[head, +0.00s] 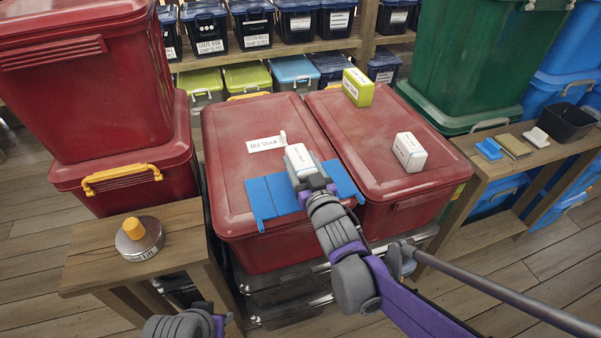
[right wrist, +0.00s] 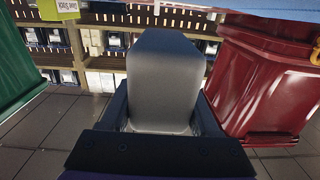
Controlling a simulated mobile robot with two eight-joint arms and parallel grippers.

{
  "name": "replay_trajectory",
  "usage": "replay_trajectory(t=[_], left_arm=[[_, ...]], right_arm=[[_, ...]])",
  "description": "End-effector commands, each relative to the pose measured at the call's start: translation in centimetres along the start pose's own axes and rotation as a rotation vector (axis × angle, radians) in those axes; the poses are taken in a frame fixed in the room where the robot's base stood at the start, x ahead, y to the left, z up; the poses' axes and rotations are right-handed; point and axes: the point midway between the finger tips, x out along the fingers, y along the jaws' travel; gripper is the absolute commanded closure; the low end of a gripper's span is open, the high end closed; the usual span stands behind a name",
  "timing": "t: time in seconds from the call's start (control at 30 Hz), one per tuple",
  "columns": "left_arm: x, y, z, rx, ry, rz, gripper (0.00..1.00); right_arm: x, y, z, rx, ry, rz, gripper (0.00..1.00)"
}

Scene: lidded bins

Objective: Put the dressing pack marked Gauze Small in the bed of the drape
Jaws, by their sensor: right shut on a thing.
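The blue drape (head: 262,197) lies on the lid of the left middle red bin. My right gripper (head: 305,172) is shut on a white pack (head: 298,155) and holds it over the drape; the gap beneath is hard to judge. The pack shows as a shaded grey block (right wrist: 162,75) between the fingers in the right wrist view. Its label is too small to read. The gripper hides the middle of the drape. A second white pack (head: 409,153) and a yellow-green pack (head: 357,87) stand on the right red lid. Part of my left gripper (head: 218,322) shows at the bottom edge, its fingers unclear.
An "Old Stock" sign (head: 266,144) stands on the left lid (head: 235,120), behind the drape. A stool (head: 110,240) with a round, orange-knobbed object (head: 138,237) is at left. A side table (head: 490,175) at right holds small items and a black tray (head: 566,122). Stacked bins flank both sides.

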Motion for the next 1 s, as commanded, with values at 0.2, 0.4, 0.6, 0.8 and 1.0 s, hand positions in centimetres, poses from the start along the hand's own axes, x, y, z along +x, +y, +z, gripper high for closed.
replay_trajectory(t=[0.2,0.4,0.6,0.8,1.0], left_arm=[[0.5,0.0,0.3,0.000,-0.002,0.000,0.55],[0.4,0.0,0.3,0.000,-0.002,0.000,0.55],[0.8,0.0,0.6,0.000,-0.004,0.000,0.55],[0.7,0.0,0.5,0.000,-0.003,0.000,0.55],[0.7,0.0,0.5,0.000,-0.003,0.000,0.55]], right_arm=[[0.0,0.0,2.8,0.001,0.000,0.000,0.94],[0.0,0.0,2.9,0.001,0.000,0.000,0.94],[0.0,0.0,3.4,0.001,0.000,0.000,0.94],[0.0,0.0,3.2,0.000,0.000,0.000,0.08],[0.0,0.0,3.2,0.000,0.000,0.000,0.08]])
